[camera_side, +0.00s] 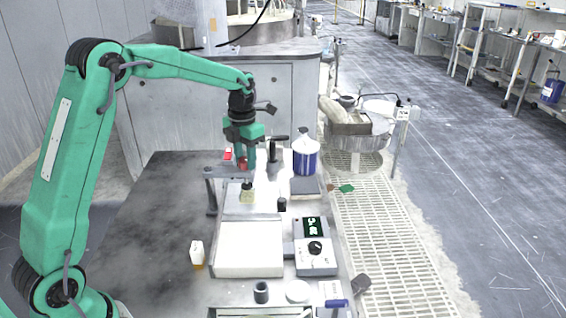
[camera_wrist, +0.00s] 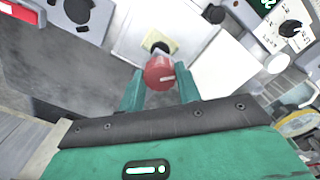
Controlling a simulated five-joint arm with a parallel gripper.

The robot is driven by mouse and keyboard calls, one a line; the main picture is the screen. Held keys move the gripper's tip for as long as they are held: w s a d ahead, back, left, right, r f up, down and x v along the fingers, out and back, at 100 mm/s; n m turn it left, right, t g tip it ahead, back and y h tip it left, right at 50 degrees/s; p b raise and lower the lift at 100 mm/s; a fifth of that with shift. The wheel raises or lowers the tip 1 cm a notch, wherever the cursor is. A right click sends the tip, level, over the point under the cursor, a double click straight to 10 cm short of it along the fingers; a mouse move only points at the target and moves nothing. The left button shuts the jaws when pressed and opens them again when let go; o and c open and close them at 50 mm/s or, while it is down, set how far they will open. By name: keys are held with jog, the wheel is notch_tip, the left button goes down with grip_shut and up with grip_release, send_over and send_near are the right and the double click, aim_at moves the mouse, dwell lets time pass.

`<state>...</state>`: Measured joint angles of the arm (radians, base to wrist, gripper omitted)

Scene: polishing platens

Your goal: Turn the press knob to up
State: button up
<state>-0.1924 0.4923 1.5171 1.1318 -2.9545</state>
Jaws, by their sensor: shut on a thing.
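The red press knob (camera_wrist: 160,70) sits between the two green fingers of my gripper (camera_wrist: 159,88) in the wrist view. The fingers are shut on its sides. A pale pointer mark on the knob runs from its middle toward the right of that picture. In the side view my gripper (camera_side: 243,158) is over the grey press, and the red knob (camera_side: 242,163) shows small, partly hidden by the gripper. Any up or down labels beside the knob cannot be read.
A control box (camera_side: 315,262) with a green display and black knob stands at the right front. A blue-and-white container (camera_side: 305,158) stands behind it. A small bottle (camera_side: 197,254) stands left of a white block (camera_side: 248,262). The bench's left part is clear.

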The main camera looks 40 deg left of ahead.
aim_at(245, 160)
jog(key=shift+r, duration=0.1)
dwell(0.3)
jog(key=o, duration=1)
jog(key=shift+c, duration=0.2)
jog(key=shift+r, duration=3.85)
